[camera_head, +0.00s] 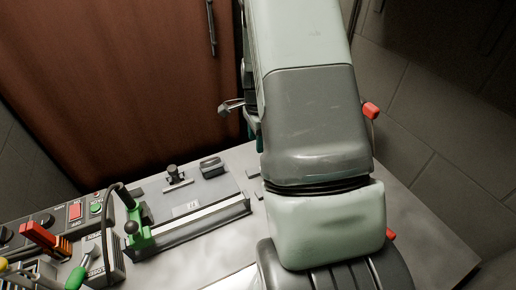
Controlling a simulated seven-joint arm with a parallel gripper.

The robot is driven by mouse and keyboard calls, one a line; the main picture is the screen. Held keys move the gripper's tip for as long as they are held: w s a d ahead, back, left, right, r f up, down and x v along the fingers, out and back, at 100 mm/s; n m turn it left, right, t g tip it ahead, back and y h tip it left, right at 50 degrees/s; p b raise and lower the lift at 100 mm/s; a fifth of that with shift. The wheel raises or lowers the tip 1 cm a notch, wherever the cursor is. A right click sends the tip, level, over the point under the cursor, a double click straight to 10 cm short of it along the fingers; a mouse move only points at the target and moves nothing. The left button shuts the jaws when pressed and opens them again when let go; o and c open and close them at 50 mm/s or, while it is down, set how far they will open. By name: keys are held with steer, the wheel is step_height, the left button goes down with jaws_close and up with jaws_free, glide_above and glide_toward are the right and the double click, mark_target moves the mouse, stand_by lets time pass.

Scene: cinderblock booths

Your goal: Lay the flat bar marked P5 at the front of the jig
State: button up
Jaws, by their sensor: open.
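What looks like the jig is a grey plate (222,187) on the bench at the left of my arm. A long dark rail with a bright top (195,222) runs along its front. A small pale label (187,208) lies on the plate, too small to read. I cannot make out a bar marked P5.
A control panel with a red button (75,211) and a green button (96,207) is at left. A red-handled item (43,236) and a green-handled tool (76,277) are in front of it. A black knob (172,172) and dark block (211,166) stand behind. The right bench (425,240) looks clear.

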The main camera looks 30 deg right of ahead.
steer(key=shift+s+f, duration=0.15)
steer(key=shift+f, duration=2.1)
steer(key=shift+s+f, duration=0.15)
steer(key=shift+f, duration=2.1)
steer(key=shift+f, duration=1.45)
steer(key=shift+c, duration=0.3)
jaws_close()
steer(key=shift+r, duration=0.15)
steer(key=shift+r, duration=3.4)
